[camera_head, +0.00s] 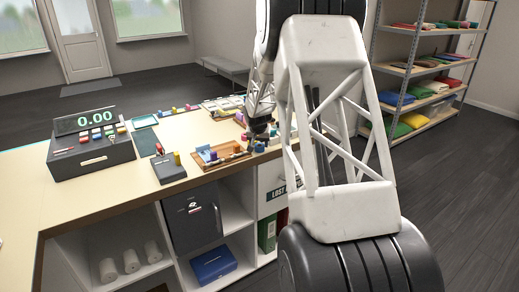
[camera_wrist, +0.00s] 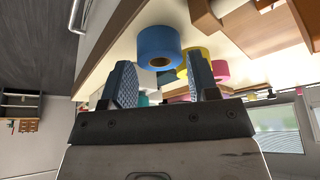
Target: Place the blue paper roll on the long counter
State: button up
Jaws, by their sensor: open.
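The blue paper roll (camera_wrist: 158,47) is in the wrist view, with its round end and brown core hole showing. It is against the pale top of the long counter (camera_head: 95,195); the counter top also shows in the wrist view (camera_wrist: 122,52). My gripper (camera_wrist: 162,76) is open, its two ridged fingers apart and nothing held between them. The roll lies just beyond the fingertips, roughly in line with the gap. In the head view my gripper (camera_head: 258,141) is low over the counter's right part, small and partly hidden by my arm.
Yellow (camera_wrist: 202,53) and pink (camera_wrist: 220,70) rolls stand close beside the blue one. A wooden tray (camera_head: 220,154), a card terminal (camera_head: 168,168) and a cash register (camera_head: 92,145) are on the counter. The counter's front left is bare. Shelves of folded cloth (camera_head: 415,92) stand at right.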

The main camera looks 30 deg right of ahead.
jog(key=shift+x, duration=0.9)
jog(key=shift+c, duration=0.4)
jog(key=c, duration=0.5)
jog(key=shift+r, duration=0.1)
jog(key=shift+c, duration=0.2)
jog(key=shift+r, duration=0.75)
notch_tip(320, 180, up, 2)
jog(key=shift+a+r, duration=0.1)
jog(key=s+a, duration=0.3)
jog(key=s, duration=0.4)
jog(key=s+a+r, duration=0.1)
jog(key=s+a, duration=0.2)
jog(key=s, duration=0.4)
jog(key=shift+s+a, duration=0.2)
jog(key=shift+a, duration=0.15)
